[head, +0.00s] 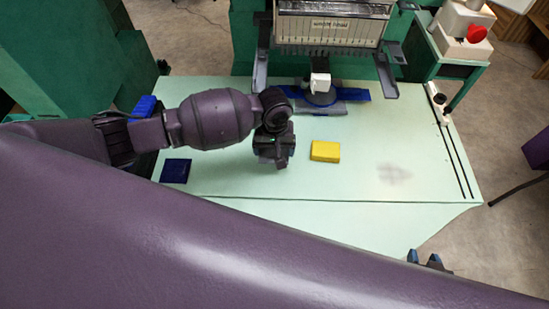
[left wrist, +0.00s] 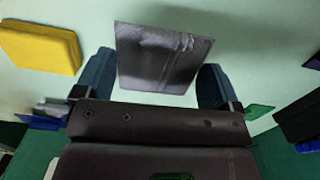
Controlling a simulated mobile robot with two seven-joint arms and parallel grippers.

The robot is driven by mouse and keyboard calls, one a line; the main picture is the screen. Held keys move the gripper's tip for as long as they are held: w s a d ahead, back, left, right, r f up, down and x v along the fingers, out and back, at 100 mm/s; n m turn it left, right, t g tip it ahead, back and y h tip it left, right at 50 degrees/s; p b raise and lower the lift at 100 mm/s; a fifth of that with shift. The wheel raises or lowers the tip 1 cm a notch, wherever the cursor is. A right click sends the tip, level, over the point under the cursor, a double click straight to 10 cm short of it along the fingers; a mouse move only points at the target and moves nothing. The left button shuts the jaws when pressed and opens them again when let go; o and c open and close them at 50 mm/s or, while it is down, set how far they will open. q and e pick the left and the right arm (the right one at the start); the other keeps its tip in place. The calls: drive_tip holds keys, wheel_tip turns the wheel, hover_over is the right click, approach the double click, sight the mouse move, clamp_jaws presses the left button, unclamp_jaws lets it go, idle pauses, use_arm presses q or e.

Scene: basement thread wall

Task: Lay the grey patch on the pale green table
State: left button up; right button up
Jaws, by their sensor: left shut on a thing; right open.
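My left gripper (head: 279,160) is over the pale green table (head: 330,180), left of the yellow block. In the left wrist view the grey patch (left wrist: 160,60) sits between the blue fingers of my left gripper (left wrist: 157,80), which is shut on it. The patch is flat, square and creased. In the head view the patch is hidden by the gripper and arm. I cannot tell how far it is above the table. My right gripper (head: 430,261) shows only in part, low at the table's right front edge, open and away from the patch.
A yellow block (head: 325,151) lies right of my left gripper and shows in the left wrist view (left wrist: 40,46). A dark blue patch (head: 175,171) and a blue block (head: 144,107) are at the left. A sewing machine (head: 330,25) stands behind.

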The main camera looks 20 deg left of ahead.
sight(274, 153)
use_arm(q)
drive_tip(key=shift+f+b, duration=0.45)
drive_tip(key=shift+f, duration=2.3)
use_arm(e)
drive_tip(key=shift+w+a+f, duration=0.15)
drive_tip(key=shift+w+f, duration=0.2)
drive_tip(key=shift+w, duration=0.05)
drive_tip(key=shift+s, duration=0.1)
use_arm(q)
drive_tip(key=o, duration=0.6)
use_arm(e)
drive_tip(key=shift+s+f, duration=0.15)
drive_tip(key=shift+s, duration=0.2)
use_arm(q)
wheel_tip(274, 153, up, 11)
drive_tip(key=shift+w+f+p, duration=0.1)
drive_tip(key=shift+w+p, duration=0.05)
drive_tip(key=shift+p, duration=0.75)
drive_tip(key=shift+r, duration=0.7)
use_arm(e)
drive_tip(key=shift+w+r, duration=0.15)
drive_tip(key=shift+r, duration=0.45)
drive_tip(key=shift+w+r, duration=0.15)
drive_tip(key=shift+r, duration=0.4)
